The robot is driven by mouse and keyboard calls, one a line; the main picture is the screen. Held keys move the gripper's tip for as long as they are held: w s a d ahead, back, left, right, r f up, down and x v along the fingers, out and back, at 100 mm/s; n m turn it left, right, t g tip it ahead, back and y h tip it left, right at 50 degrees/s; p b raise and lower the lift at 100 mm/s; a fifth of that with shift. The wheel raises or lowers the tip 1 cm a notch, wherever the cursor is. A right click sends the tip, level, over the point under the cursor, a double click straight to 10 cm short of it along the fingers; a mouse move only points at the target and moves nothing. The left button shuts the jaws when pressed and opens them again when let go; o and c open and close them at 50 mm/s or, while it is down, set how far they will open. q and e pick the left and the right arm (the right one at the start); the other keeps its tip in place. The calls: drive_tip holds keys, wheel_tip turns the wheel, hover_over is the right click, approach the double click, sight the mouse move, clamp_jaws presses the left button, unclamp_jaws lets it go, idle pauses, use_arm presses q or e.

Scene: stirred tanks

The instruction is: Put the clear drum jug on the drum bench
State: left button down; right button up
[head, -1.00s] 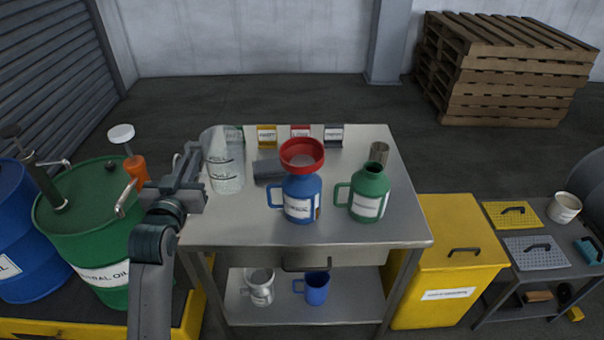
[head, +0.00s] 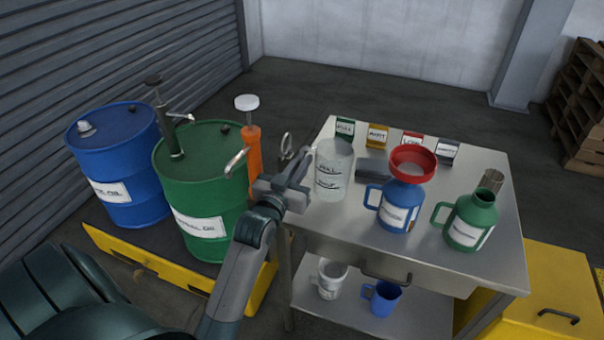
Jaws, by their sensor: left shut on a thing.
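The clear drum jug (head: 332,174), with dark graduation marks, is upright at the left side of the steel bench (head: 345,222). I cannot tell whether its base touches the top. No sign names this bench as the drum bench. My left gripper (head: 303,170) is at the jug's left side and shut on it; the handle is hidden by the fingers. My right gripper is out of view.
On the bench stand a blue jug (head: 397,207) with a red funnel (head: 413,161), a green jug (head: 468,221) and several small labelled boxes. Left are a green drum (head: 195,240) and a blue drum (head: 115,205) on a yellow-edged pallet. A yellow bin (head: 560,285) stands right.

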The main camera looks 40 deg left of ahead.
use_arm(q)
drive_tip(key=shift+f, duration=1.85)
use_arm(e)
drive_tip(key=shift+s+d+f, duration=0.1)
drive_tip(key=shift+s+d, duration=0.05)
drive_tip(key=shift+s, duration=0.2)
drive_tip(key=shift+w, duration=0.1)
use_arm(q)
drive_tip(key=c, duration=1.9)
unclamp_jaws()
drive_tip(key=shift+f, duration=0.15)
drive_tip(key=shift+o, duration=0.2)
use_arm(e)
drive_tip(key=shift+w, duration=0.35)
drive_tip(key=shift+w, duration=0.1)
